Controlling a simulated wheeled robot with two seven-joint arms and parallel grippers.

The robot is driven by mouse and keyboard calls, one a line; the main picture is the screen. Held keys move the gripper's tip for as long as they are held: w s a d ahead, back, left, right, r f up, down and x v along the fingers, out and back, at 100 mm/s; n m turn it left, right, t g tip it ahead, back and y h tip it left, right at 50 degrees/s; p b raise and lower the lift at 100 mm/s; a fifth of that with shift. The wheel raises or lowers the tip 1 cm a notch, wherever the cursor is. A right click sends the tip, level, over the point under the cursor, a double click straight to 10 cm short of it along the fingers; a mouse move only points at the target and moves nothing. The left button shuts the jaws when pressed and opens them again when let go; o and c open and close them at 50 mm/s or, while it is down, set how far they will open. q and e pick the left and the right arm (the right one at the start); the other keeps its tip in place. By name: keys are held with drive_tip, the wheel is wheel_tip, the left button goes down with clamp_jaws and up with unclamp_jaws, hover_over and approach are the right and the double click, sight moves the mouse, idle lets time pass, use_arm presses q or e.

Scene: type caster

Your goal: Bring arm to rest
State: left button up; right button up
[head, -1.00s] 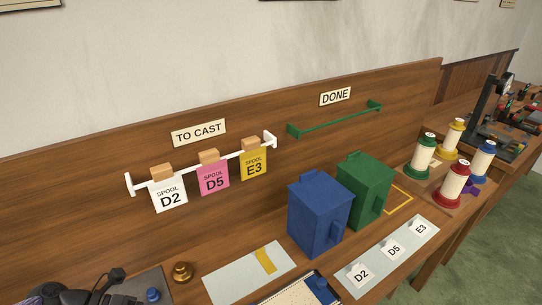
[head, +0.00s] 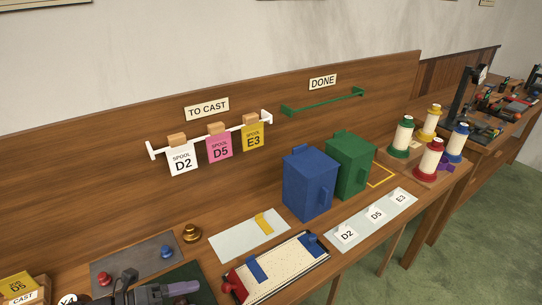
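A dark grey and purplish part, which looks like my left gripper (head: 127,283), shows at the bottom left edge in the head view. It is in front of a grey plate (head: 130,252) and partly cut off by the frame. Its fingers are too unclear to tell if they are open or shut, and I see nothing clearly held. My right gripper is out of view. The white TO CAST rail (head: 210,138) carries the D2 card (head: 181,162), the pink D5 card (head: 219,149) and the yellow E3 card (head: 252,137). The green DONE rail (head: 322,104) is empty.
Blue (head: 308,184) and green (head: 349,163) boxes stand on the bench. A cream board (head: 277,266) with red and blue parts lies in front. A labelled strip (head: 360,230) lies to its right. Several spools, including a red one (head: 428,160), stand further right.

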use_arm(q)
wheel_tip(320, 180, up, 3)
drive_tip(key=w+d+n+t+y, duration=0.2)
drive_tip(key=w+n+t+y, duration=0.1)
drive_tip(key=n+t, duration=0.4)
drive_tip(key=s+a+f+n+g+y, duration=0.1)
drive_tip(key=s+f+n+g+y, duration=0.35)
drive_tip(key=s+n, duration=0.5)
drive_tip(key=s+f+n+g+y, duration=0.3)
drive_tip(key=s+n+g+y, duration=0.25)
drive_tip(key=s+n, duration=0.4)
wheel_tip(320, 180, down, 25)
drive_tip(key=s+g+b, duration=0.1)
drive_tip(key=g+b, duration=0.1)
drive_tip(key=b, duration=0.5)
drive_tip(key=s+a+f+b, duration=0.1)
drive_tip(key=s+f+b, duration=0.2)
drive_tip(key=s+f, duration=0.4)
drive_tip(key=s+a+f+g+b, duration=0.1)
drive_tip(key=s+a+f+b, duration=0.1)
drive_tip(key=s+f, duration=0.4)
wheel_tip(320, 180, down, 3)
drive_tip(key=shift+s+a+f+b, duration=0.2)
drive_tip(key=shift+s+b, duration=0.15)
drive_tip(key=shift+b, duration=0.1)
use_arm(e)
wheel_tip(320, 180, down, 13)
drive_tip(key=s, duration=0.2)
